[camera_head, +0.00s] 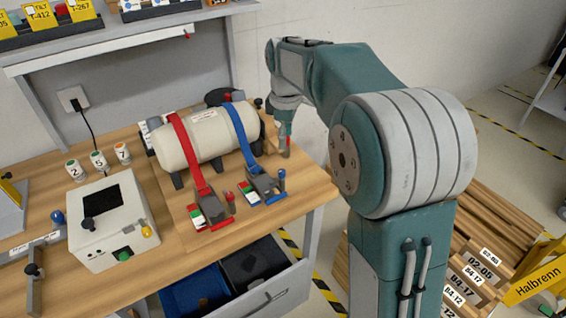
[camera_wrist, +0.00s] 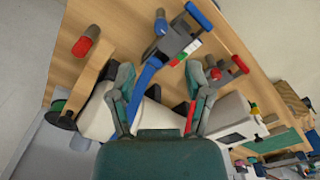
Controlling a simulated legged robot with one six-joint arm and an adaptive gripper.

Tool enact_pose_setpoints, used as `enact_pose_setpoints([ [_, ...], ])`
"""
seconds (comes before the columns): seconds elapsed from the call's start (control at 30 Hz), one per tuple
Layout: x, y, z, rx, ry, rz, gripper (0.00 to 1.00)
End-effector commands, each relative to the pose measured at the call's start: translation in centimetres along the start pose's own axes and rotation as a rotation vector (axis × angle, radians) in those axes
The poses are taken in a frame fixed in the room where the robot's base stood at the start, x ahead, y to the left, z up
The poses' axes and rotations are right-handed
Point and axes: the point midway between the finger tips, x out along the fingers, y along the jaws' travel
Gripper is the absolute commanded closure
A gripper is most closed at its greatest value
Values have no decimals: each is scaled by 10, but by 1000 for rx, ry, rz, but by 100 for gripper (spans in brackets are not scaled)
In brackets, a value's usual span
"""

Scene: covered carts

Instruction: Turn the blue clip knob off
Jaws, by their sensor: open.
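A white tank (camera_head: 190,142) lies on the bench with a red strap and a blue strap (camera_head: 240,128) over it. The blue strap runs to the blue clip (camera_head: 263,186) at the bench front, which has a label in green, white and red. The blue clip knob (camera_head: 281,176) is a short post with a blue top. In the wrist view the blue clip (camera_wrist: 177,44) and its knob (camera_wrist: 160,20) lie beyond the fingertips. My gripper (camera_wrist: 160,78) is open, with the blue strap between its fingers and nothing gripped. In the head view the arm partly hides it behind the tank's right end.
The red clip (camera_head: 212,212) and its red knob (camera_head: 229,199) are left of the blue clip. A white control box (camera_head: 110,238) stands farther left. An open drawer (camera_head: 252,282) is below the bench.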

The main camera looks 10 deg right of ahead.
Motion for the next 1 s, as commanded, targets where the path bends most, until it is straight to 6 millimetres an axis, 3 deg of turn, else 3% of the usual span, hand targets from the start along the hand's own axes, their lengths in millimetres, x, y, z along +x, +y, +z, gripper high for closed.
enact_pose_setpoints([
  [0.27, 22, 1, -9, -29, -12, -10, 35],
  [0.7, 98, 5, 0, -25, -4, -13, 35],
  [1.0, 112, 2, -5, -26, -6, -7, 35],
])
